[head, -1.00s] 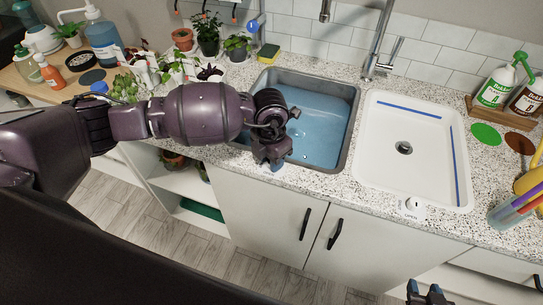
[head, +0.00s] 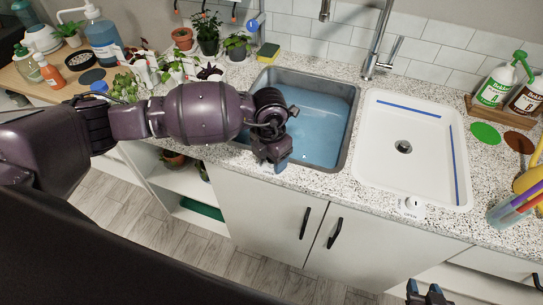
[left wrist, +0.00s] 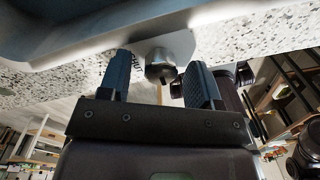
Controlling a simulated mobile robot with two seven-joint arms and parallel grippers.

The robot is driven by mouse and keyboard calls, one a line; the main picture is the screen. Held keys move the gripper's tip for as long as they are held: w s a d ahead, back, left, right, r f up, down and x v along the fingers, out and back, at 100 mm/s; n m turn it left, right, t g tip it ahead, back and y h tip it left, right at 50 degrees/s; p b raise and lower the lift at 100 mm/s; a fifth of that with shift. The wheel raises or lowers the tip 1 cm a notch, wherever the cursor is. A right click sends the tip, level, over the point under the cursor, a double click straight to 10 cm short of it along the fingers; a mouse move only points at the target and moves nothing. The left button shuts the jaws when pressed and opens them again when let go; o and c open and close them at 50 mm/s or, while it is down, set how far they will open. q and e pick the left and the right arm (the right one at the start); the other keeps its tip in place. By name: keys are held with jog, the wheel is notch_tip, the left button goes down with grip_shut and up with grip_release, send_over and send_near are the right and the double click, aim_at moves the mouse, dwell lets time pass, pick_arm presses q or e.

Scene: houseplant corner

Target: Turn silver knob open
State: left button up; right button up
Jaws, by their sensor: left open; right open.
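The silver knob (left wrist: 161,66) shows in the left wrist view on a pale metal base at the counter's front edge. Partly legible lettering, possibly SHUT, is beside it. My left gripper (left wrist: 158,75) is open, with one dark finger on each side of the knob in that view. Gaps show between knob and fingers; I see no clear contact. In the head view my left gripper (head: 277,162) is at the front edge of the blue-water sink and I cannot make out the silver knob there. My right gripper (head: 427,292) is open and empty at the bottom edge.
The grey sink (head: 348,150) holds blue water. A white basin (head: 378,170) is right of it, with a white knob (head: 411,206) marked OPEN at its front. Cabinet doors stand below. Potted plants (head: 207,35) and bottles (head: 495,85) line the counter.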

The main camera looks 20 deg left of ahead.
pick_arm(q)
jog(key=shift+r, duration=0.1)
notch_tip(320, 180, up, 11)
jog(key=shift+a+f, duration=0.15)
jog(key=shift+f, duration=0.05)
dwell(0.5)
